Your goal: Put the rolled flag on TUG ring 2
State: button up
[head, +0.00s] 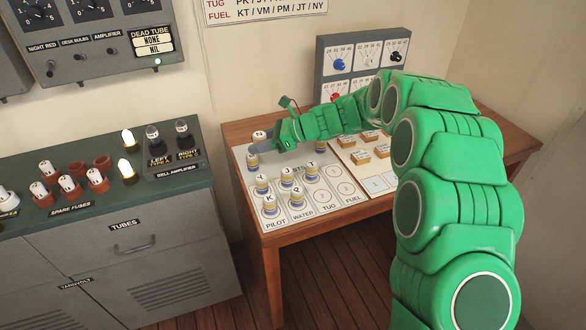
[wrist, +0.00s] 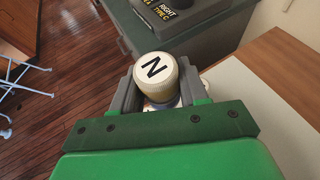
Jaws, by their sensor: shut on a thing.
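My gripper (head: 264,148) is shut on a rolled flag with a white cap marked N (wrist: 156,67). The cap also shows in the head view (head: 259,134) at the board's far left corner. In the wrist view the flag is upright between the two jaws (wrist: 158,88), which hide its lower part. The white board (head: 312,203) has columns labelled PILOT, WATER, TUG and FUEL.
Flags Y (head: 261,183), J (head: 287,177) and T (head: 311,171) stand behind flags K (head: 270,207) and P (head: 297,199). Wooden blocks (head: 363,152) and a grey knob panel (head: 335,70) are at the back. A fuse cabinet (head: 110,235) stands left of the desk. My arm covers the desk's right side.

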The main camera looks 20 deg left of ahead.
jog(key=s+d, duration=0.5)
jog(key=d, duration=0.8)
jog(key=s+d, duration=0.5)
jog(key=d, duration=0.8)
send_over(322, 196)
jog(key=s, duration=0.1)
jog(key=f, duration=0.7)
jog(key=shift+d+f, duration=0.35)
jog(key=shift+d, duration=0.05)
jog(key=shift+w+a+f, duration=0.3)
jog(key=shift+w+f, duration=0.2)
jog(key=shift+f, duration=0.3)
jog(key=shift+w+f, duration=0.1)
jog(key=shift+f, duration=1.5)
jog(key=shift+f, duration=0.1)
